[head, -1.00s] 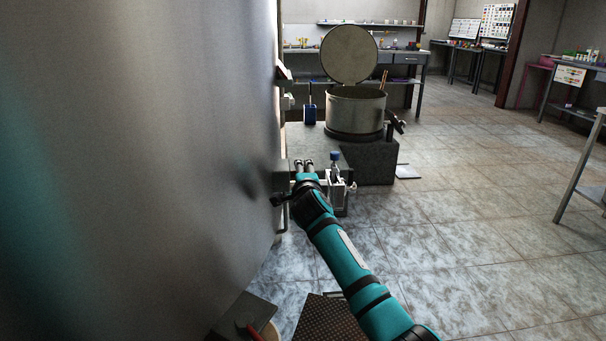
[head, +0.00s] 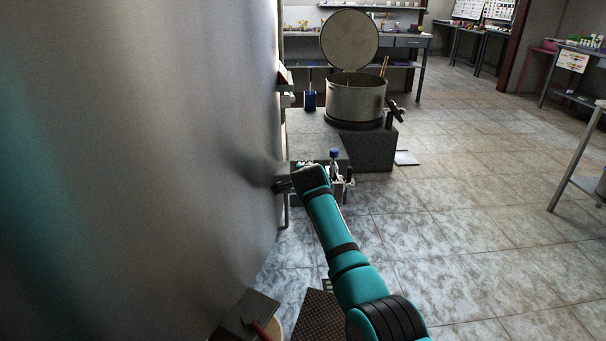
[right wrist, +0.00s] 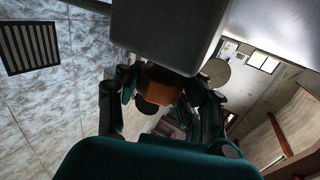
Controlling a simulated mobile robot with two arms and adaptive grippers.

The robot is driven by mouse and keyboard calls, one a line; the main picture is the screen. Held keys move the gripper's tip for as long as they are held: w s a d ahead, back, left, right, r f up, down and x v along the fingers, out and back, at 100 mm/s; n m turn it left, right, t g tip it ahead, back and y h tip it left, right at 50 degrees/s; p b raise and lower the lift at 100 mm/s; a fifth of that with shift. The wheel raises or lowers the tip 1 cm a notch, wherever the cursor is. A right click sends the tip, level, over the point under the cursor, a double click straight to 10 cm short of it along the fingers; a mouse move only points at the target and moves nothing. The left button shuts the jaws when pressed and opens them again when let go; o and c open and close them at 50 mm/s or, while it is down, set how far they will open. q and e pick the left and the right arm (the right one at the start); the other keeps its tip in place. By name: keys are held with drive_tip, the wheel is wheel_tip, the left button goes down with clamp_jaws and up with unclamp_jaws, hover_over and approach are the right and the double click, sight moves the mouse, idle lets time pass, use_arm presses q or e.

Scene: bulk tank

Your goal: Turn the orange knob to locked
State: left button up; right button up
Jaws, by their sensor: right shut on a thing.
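The orange knob (right wrist: 166,80) shows in the right wrist view, below a grey box (right wrist: 165,35). My right gripper (right wrist: 158,92) has its dark fingers on both sides of the knob and is shut on it. Fingers and shadow hide part of the knob, and I cannot read its setting. In the head view my right arm reaches to the box fixed at the side of the big steel tank (head: 150,150). The wrist hides the knob there. My left gripper is not in view.
A small fitting with a blue top (head: 335,154) stands just right of my right wrist. Behind are a lidded pot (head: 355,102) on a grey block and a blue container (head: 309,101). A dark floor grate (head: 318,318) lies below.

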drive_tip(key=shift+f, duration=0.1)
drive_tip(key=o, duration=1.2)
drive_tip(key=shift+s, duration=0.1)
